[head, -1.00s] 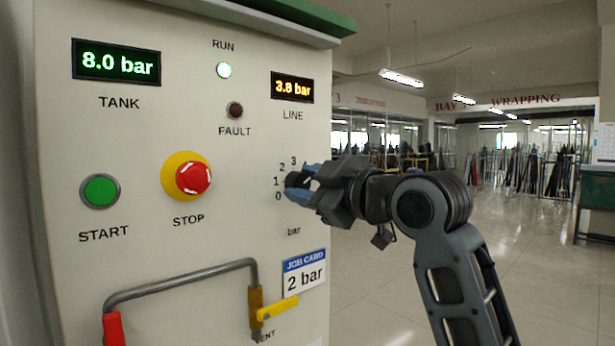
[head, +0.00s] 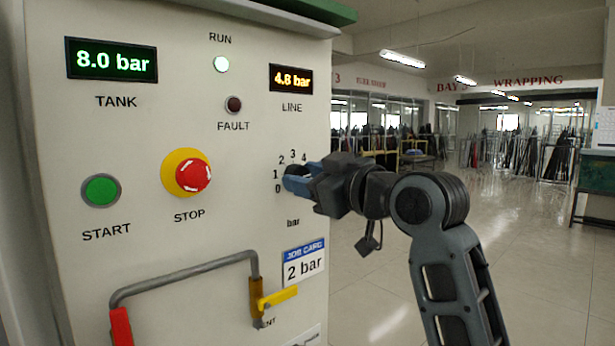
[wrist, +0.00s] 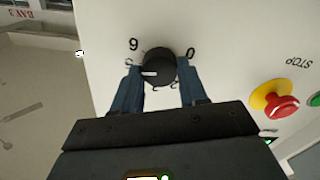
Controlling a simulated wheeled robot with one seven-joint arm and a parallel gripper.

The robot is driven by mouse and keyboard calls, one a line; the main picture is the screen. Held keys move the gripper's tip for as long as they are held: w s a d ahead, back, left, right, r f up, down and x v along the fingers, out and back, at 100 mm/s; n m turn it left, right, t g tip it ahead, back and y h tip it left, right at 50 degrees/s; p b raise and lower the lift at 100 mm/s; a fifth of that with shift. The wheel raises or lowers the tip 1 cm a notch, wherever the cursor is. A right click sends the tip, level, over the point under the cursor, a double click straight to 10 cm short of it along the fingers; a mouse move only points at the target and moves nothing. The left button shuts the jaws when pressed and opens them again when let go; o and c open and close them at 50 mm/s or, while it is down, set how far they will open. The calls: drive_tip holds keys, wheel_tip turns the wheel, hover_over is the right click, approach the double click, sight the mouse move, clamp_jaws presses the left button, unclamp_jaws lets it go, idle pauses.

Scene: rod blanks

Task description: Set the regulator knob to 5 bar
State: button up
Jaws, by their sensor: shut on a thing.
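The black regulator knob (wrist: 158,66) sits on the panel with a white pointer mark, which points left in the wrist view. Scale figures such as 6 and 0 show around it there; others are hidden by my fingers. My gripper (wrist: 161,76) has its two blue fingers shut on the knob, one on each side. In the head view my gripper (head: 297,180) reaches the knob from the right and mostly hides it; figures 0 to 4 show. The amber LINE display (head: 291,79) reads about 4.8 bar. The job card (head: 304,264) reads 2 bar.
The TANK display (head: 111,60) reads 8.0 bar. The RUN lamp (head: 221,64) is lit; the FAULT lamp (head: 234,104) is dark. The red STOP button (head: 193,176) and green START button (head: 101,190) lie left of the knob. A yellow-handled valve (head: 277,298) and pipe are below.

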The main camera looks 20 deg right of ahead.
drive_tip(key=shift+f, duration=0.1)
drive_tip(key=o, duration=1.1)
drive_tip(key=shift+c, duration=0.2)
drive_tip(key=shift+s, duration=0.1)
drive_tip(key=b+v, duration=0.1)
drive_tip(key=v, duration=0.6)
drive_tip(key=shift+s+b, duration=0.3)
